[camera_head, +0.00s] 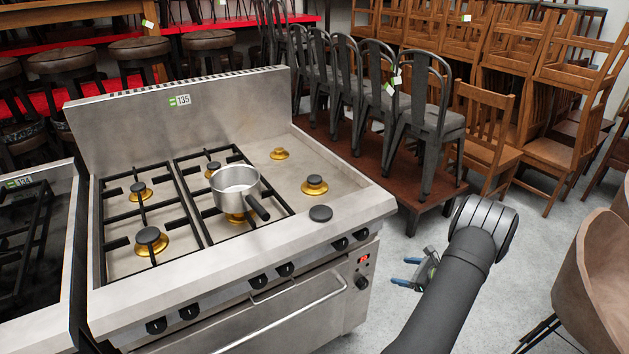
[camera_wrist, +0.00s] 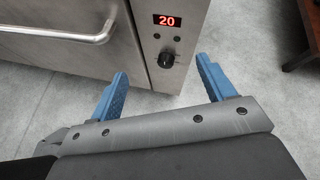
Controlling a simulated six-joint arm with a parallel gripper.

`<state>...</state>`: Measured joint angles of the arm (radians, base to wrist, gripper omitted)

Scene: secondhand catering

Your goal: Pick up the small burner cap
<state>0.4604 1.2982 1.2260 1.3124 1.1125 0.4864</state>
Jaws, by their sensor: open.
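A dark, round burner cap (camera_head: 321,213) lies loose and flat on the steel front ledge of the stove (camera_head: 352,208), near its right corner. Other dark caps sit on brass burners: a small one at the back (camera_head: 213,165), one at the back left (camera_head: 138,187), one at the front left (camera_head: 147,235) and one at the right (camera_head: 314,181). The back right burner (camera_head: 279,153) shows bare brass. My gripper (camera_head: 406,271) is open and empty, right of the stove and lower than its top. In the wrist view its blue fingers (camera_wrist: 163,70) are apart, facing the stove's front panel.
A steel saucepan (camera_head: 236,187) stands on the front middle burner, its dark handle pointing toward the front right. Knobs and an oven handle (camera_head: 290,314) stick out from the stove front. Metal chairs (camera_head: 420,110) stand on a low platform behind. A brown chair (camera_head: 592,270) stands at right.

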